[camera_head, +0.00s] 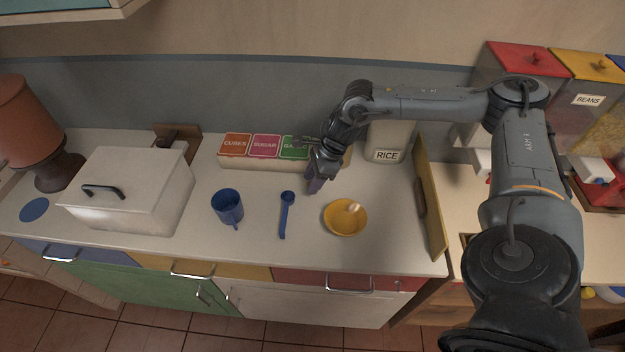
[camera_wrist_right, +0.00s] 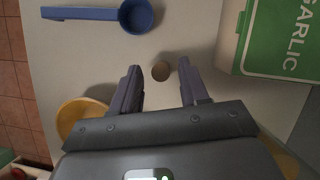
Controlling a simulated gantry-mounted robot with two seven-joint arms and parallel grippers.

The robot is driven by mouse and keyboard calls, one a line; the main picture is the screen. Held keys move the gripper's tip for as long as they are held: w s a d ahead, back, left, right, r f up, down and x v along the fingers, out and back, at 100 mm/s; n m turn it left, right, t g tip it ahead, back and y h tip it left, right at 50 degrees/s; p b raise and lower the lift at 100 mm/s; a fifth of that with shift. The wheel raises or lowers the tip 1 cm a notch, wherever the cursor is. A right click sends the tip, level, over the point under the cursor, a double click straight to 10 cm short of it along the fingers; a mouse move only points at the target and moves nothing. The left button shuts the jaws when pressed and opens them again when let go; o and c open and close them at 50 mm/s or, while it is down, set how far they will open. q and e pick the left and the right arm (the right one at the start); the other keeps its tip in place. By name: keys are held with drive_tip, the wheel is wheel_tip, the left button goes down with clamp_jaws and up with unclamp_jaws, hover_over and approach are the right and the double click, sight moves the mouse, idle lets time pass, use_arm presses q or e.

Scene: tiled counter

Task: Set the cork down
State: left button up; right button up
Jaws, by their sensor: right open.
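The cork (camera_wrist_right: 161,71) shows in the right wrist view as a small, round brown end on the pale counter. It lies between my right gripper's two fingertips, with a gap on each side. My right gripper (camera_wrist_right: 158,82) is open and points down at the counter. In the head view my right gripper (camera_head: 314,185) is low over the counter, between the blue spoon and the box row; the cork is hidden there. My left gripper is in neither view.
A blue measuring spoon (camera_head: 285,222) and a yellow bowl (camera_head: 335,229) lie close by; a blue cup (camera_head: 227,205) is further left. Behind are the labelled boxes (camera_head: 263,163) and a RICE canister (camera_head: 386,143). A wooden board (camera_head: 429,200) edges the counter's right end.

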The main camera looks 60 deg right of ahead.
drive_tip(key=v, duration=1.1)
drive_tip(key=shift+r, duration=0.25)
drive_tip(key=shift+s+d, duration=0.1)
drive_tip(key=shift+s, duration=0.1)
